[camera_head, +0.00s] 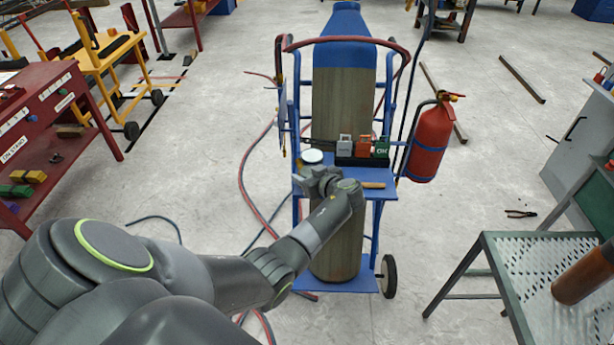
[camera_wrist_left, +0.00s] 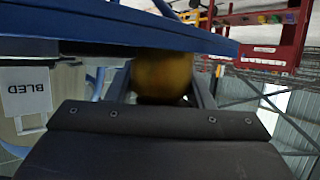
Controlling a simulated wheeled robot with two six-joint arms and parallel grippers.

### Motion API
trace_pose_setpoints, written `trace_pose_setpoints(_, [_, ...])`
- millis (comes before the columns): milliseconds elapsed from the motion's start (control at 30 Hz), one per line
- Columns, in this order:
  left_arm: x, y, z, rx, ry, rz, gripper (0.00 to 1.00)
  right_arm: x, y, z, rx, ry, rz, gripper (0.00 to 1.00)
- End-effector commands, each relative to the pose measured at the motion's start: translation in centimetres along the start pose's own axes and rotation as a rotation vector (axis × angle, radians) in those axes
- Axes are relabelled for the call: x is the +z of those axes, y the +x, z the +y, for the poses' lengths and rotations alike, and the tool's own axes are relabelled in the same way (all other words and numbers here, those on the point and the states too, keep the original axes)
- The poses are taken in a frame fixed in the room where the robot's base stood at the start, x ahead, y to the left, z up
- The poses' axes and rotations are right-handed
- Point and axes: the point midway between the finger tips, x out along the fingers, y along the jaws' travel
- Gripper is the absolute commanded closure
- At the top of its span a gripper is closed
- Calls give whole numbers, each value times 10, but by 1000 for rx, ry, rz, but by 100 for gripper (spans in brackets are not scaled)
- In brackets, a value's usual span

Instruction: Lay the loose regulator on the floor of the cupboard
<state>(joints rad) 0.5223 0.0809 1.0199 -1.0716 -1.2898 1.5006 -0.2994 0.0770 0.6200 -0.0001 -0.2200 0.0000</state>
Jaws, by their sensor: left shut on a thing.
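My left gripper (camera_head: 320,180) is at the left front of the blue shelf on the gas-cylinder trolley. In the left wrist view, it is shut on a rounded brass piece (camera_wrist_left: 162,76), which I take to be the loose regulator. A white round face (camera_head: 312,157) shows just behind the gripper in the head view; I cannot tell whether it belongs to the regulator. The gripper hides most of what it holds. A grey cabinet (camera_head: 580,145) at the right edge may be the cupboard; its floor is not visible. My right gripper is not in view.
A tall cylinder (camera_head: 343,90) stands behind, with a red extinguisher (camera_head: 430,138) at right. A perforated table (camera_head: 535,285) stands front right. Hoses (camera_head: 247,190) lie on the floor at left.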

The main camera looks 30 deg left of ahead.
Motion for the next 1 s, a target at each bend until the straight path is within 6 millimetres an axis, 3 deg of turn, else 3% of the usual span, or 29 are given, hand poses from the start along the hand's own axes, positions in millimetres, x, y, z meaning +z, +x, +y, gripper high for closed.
trace_pose_setpoints(467, [-12, -4, 1, 2, -5, 6, 100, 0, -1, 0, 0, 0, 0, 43])
trace_pose_setpoints(1000, [-86, -34, 1, 3, -5, 7, 100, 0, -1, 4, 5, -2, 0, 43])
